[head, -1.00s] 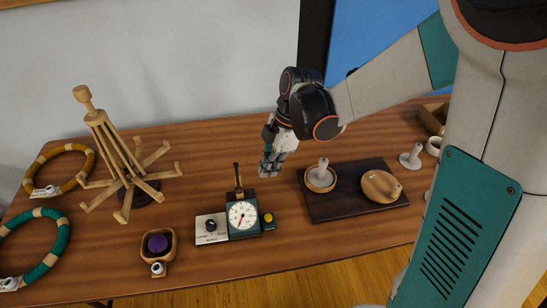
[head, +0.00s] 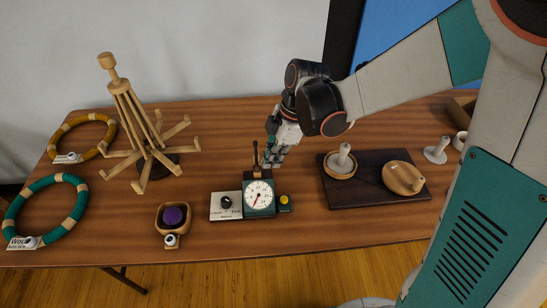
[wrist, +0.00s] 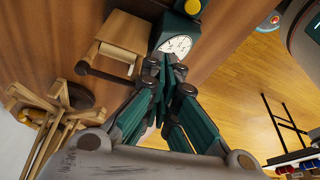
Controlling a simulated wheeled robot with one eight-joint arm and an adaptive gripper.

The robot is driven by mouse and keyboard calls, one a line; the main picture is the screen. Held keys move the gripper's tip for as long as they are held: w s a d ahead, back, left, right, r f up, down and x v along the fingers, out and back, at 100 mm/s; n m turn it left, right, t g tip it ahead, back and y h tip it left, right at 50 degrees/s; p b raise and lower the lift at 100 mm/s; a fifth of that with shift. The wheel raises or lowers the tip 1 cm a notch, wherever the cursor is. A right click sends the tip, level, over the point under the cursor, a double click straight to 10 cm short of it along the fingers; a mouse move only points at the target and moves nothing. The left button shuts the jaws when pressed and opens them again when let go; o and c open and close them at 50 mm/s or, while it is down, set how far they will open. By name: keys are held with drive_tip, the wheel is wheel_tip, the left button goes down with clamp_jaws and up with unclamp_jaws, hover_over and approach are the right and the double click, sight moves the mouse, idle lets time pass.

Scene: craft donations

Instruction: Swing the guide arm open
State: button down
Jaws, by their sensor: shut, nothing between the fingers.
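A small green box with a white dial (head: 259,195) stands near the table's front, and its dial also shows in the wrist view (wrist: 178,44). A thin dark upright post on a wooden piece (head: 256,160), which looks like the guide arm, rises behind the dial. In the wrist view a pale wooden block with a dark rod (wrist: 122,36) lies left of the dial and is probably this part. My gripper (head: 270,165) is shut and empty, pointing down just right of the post. In the wrist view its fingertips (wrist: 165,62) are beside the dial box; contact cannot be told.
A white switch plate (head: 226,206) adjoins the box at left, and a yellow button (head: 284,199) at right. A wooden bowl with a purple ball (head: 173,217), a wooden swift (head: 140,130) and yarn rings stand left. A dark tray (head: 375,198) stands right.

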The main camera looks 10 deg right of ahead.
sight(257, 166)
drive_tip(key=shift+s+a+m, duration=0.2)
drive_tip(key=shift+a+m, duration=0.2)
drive_tip(key=shift+m, duration=0.2)
drive_tip(key=a+m, duration=0.1)
drive_tip(key=a+m+t, duration=0.1)
drive_tip(key=a+m, duration=0.1)
drive_tip(key=shift+s+m+p, duration=0.3)
drive_tip(key=shift+s, duration=0.05)
drive_tip(key=w+a+m+t+h, duration=0.2)
drive_tip(key=w+a+m, duration=0.4)
drive_tip(key=a+m, duration=0.3)
drive_tip(key=shift+w+m+t, duration=0.15)
drive_tip(key=shift+m+t, duration=0.25)
drive_tip(key=shift+m, duration=0.9)
drive_tip(key=shift+w, duration=0.1)
drive_tip(key=shift+w+d, duration=0.25)
drive_tip(key=shift+d, duration=0.4)
